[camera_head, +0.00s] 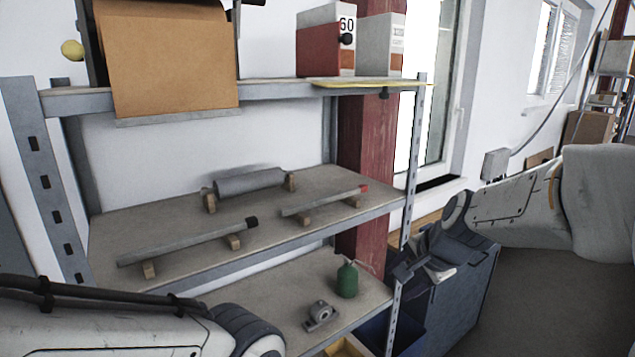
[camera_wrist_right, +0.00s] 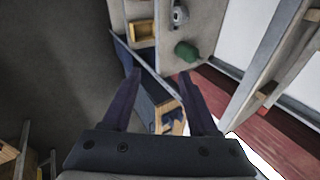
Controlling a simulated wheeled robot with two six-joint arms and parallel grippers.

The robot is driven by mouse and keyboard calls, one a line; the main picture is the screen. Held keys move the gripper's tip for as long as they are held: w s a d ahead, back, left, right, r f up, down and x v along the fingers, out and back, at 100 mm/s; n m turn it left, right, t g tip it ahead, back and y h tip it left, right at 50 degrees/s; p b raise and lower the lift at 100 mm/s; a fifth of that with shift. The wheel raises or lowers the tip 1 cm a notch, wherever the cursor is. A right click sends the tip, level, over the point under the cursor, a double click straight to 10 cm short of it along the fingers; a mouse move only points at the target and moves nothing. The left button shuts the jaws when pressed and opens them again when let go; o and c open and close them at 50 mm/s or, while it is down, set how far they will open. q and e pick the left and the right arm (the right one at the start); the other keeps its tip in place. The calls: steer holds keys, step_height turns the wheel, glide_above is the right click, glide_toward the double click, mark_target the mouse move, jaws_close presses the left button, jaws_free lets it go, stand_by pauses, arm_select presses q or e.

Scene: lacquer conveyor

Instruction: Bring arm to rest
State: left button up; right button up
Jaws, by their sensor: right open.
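My right gripper (camera_head: 425,268) hangs at the end of the right arm, which comes in from the right. It is beside the shelf's front right post, in front of a dark blue cabinet. In the right wrist view the two fingers of the right gripper (camera_wrist_right: 160,77) are spread apart. I see nothing held between them; the cabinet (camera_wrist_right: 150,92) lies beyond. My left arm crosses the lower left corner of the head view, and its gripper is out of the picture.
The metal shelf rack (camera_head: 290,240) fills the left and middle. Its middle board holds a grey cylinder (camera_head: 250,181) and two rods on wooden blocks. A green bottle (camera_head: 347,280) and a grey bearing block (camera_head: 320,314) stand on the lower board. Open floor (camera_head: 545,310) is at the right.

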steer(key=s+d+f+n+g+h, duration=0.15)
steer(key=s+f+n+g, duration=0.25)
steer(key=s+f+n, duration=1)
steer(key=s+a+r+n+g+b, duration=0.2)
steer(key=s+a+n+b, duration=0.2)
steer(key=s+a, duration=0.9)
steer(key=shift+s+n+b, duration=0.35)
steer(key=shift+s+n, duration=0.1)
steer(key=shift+n, duration=0.35)
steer(key=shift+a, duration=0.1)
